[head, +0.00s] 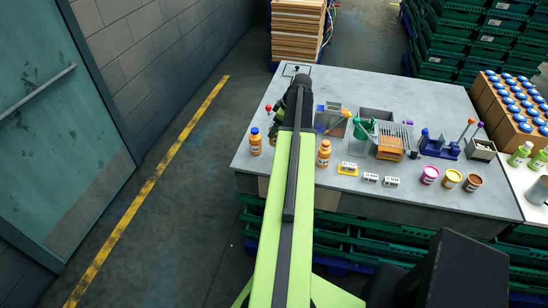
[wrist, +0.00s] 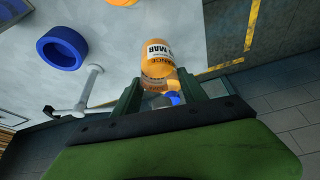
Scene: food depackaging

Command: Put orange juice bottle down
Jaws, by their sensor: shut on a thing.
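In the wrist view an orange bottle (wrist: 156,62) with a white label lies between the two fingers of my gripper (wrist: 160,92). The gripper is shut on it, with the bottle's blue part (wrist: 174,98) close to the fingers. The bottle shows against the grey table top (wrist: 215,35); I cannot tell whether it touches the table. In the head view my arm hides the held bottle, and my dark gripper end is over the table's left part. Another orange bottle with a blue cap (head: 255,144) and one with an orange cap (head: 323,155) stand upright on the table (head: 400,95).
A blue ring (wrist: 62,48) and a white stand (wrist: 92,85) are beside the bottle in the wrist view. Right of my arm are a wire rack (head: 392,140), a blue tool holder (head: 440,149) and several jars. Brown boxes of blue-capped bottles (head: 515,105) are at right.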

